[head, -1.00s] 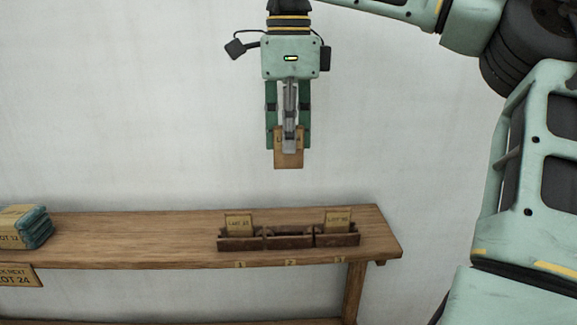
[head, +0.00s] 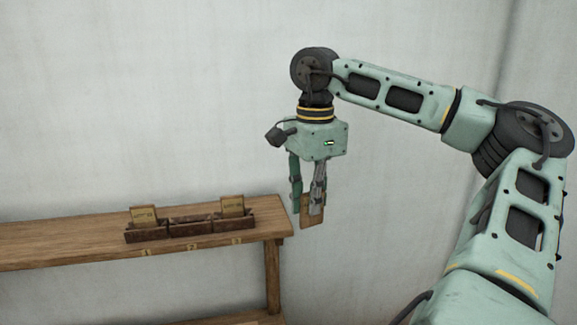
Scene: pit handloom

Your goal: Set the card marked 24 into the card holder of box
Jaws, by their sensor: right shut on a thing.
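My right gripper (head: 307,202) is shut on a thin brown card (head: 313,212), which hangs down from the fingers. Its marking cannot be read now. In the picture the card is just to the right of the shelf's right end, apart from the holders. Three dark wooden holders stand in a row on the shelf, above the edge marks 1, 2 and 3. The left holder (head: 146,235) and the right holder (head: 238,221) each have an upright card. The middle holder (head: 191,227) shows no card. My left gripper is not in view.
The wooden shelf (head: 70,241) runs in from the left, and its top is bare left of the holders. It ends near the held card, above a post (head: 272,275). A pale wall (head: 130,90) stands behind. A lower board shows at the bottom.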

